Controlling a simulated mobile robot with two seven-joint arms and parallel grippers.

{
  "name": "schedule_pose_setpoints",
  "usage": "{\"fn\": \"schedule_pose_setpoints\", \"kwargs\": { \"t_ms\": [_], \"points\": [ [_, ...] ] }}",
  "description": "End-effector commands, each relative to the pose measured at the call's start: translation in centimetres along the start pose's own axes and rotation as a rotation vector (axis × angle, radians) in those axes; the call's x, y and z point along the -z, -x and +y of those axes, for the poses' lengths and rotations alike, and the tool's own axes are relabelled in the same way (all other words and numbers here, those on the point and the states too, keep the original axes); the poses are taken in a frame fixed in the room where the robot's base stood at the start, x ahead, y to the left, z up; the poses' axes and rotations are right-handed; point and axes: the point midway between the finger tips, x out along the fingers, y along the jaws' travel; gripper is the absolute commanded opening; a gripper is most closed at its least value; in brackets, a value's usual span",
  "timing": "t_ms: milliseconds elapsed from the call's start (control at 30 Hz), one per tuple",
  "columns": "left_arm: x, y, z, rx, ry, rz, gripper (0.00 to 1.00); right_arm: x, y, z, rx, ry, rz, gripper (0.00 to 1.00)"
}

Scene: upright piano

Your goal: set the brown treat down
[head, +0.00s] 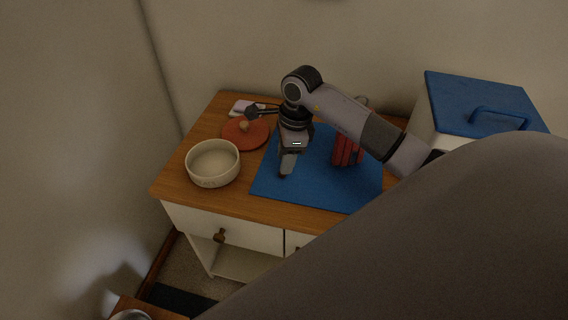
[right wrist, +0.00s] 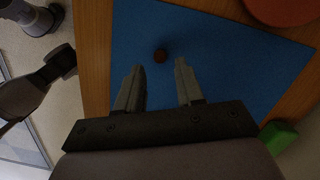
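The brown treat (right wrist: 160,56) is a small dark ball on the blue mat (right wrist: 225,60) in the right wrist view. It lies just past the fingertips, roughly between their lines, and neither finger touches it. My right gripper (right wrist: 158,75) is open, its two fingers spread apart with a clear gap. In the head view my right gripper (head: 288,168) points down over the left part of the blue mat (head: 325,192). I cannot make out the treat there; the gripper probably hides it. My left gripper is not recognisable in either view.
A cream bowl (head: 213,163) stands left of the mat, near the front edge. An orange disc (head: 246,142) with a brown knob lies behind it. A red object (head: 345,152) stands on the mat, partly behind my arm. A blue-lidded box (head: 470,100) is at the right.

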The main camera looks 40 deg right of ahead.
Motion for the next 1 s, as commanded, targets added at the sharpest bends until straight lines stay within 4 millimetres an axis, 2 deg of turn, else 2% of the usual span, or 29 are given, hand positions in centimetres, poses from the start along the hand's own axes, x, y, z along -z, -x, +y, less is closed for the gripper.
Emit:
{"fn": "schedule_pose_setpoints", "kwargs": {
  "t_ms": [33,200,400,567,1000],
  "points": [
    [0.2,0.1,0.0,0.000,-0.001,0.000,1.00,0.0,1.4,-0.2,0.006,0.002,0.001,0.37],
    [0.4,0.3,0.0,0.001,-0.002,0.003,1.00,0.0,5.1,-0.1,0.006,0.001,0.001,0.37],
    [0.5,0.3,-0.1,0.002,-0.003,0.005,1.00,0.0,7.9,-0.1,0.002,0.000,0.001,0.37],
    [0.5,0.3,0.0,0.003,0.000,0.004,1.00,0.0,8.7,0.0,0.000,-0.001,0.001,0.37],
    [0.5,0.2,0.1,0.004,0.009,0.005,1.00,0.0,8.7,0.0,-0.001,-0.001,0.000,0.37]
  ]
}}
